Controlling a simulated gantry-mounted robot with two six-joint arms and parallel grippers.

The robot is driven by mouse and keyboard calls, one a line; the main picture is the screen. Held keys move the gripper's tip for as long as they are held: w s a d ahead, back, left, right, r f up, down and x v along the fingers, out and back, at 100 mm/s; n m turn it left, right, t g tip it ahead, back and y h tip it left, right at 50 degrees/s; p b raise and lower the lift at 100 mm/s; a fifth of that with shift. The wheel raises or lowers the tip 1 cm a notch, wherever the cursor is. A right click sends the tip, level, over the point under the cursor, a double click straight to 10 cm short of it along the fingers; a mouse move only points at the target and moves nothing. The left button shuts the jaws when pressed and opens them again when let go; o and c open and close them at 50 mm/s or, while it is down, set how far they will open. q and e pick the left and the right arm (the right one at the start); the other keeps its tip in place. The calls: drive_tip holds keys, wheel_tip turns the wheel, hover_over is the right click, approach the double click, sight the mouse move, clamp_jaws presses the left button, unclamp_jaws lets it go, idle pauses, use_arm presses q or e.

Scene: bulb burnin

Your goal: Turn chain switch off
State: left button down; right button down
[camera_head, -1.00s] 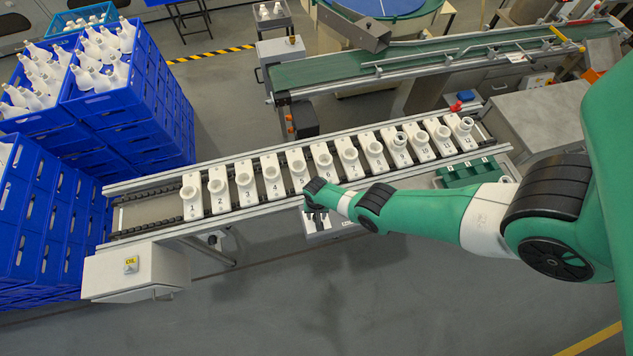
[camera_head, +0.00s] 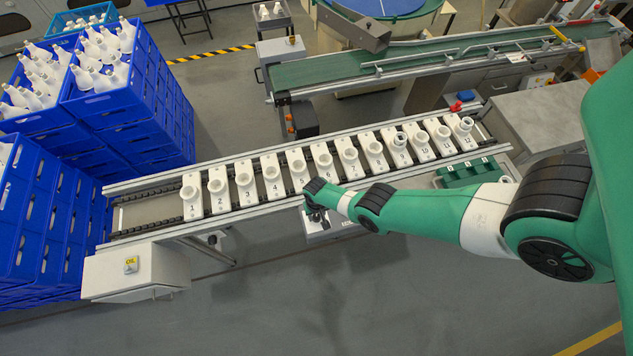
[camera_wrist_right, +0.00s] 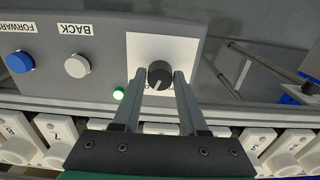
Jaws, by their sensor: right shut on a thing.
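The chain switch is a round black knob (camera_wrist_right: 160,75) with a pale pointer line, on a white plate (camera_wrist_right: 150,45) of a grey control box (camera_wrist_right: 85,55). In the right wrist view my right gripper (camera_wrist_right: 160,78) has one finger on each side of the knob and is shut on it. A small green lamp (camera_wrist_right: 119,94) beside the knob is lit. In the head view my right gripper (camera_head: 318,212) is at the control box (camera_head: 335,232) on the conveyor's near side. The knob is hidden there. My left gripper is not in view.
The chain conveyor (camera_head: 150,212) carries numbered white holders (camera_head: 218,196) close to my right gripper. The box also has a blue FORWARD button (camera_wrist_right: 19,62) and a white BACK button (camera_wrist_right: 77,65). Blue crates (camera_head: 110,110) stand at left. The near floor is clear.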

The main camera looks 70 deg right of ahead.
sight(316, 217)
drive_tip(key=n, duration=1.1)
idle(0.5)
drive_tip(key=shift+c, duration=2.2)
unclamp_jaws()
wheel_tip(316, 217, up, 12)
drive_tip(key=p, duration=1.1)
drive_tip(key=shift+f+p, duration=0.2)
drive_tip(key=shift+p, duration=0.15)
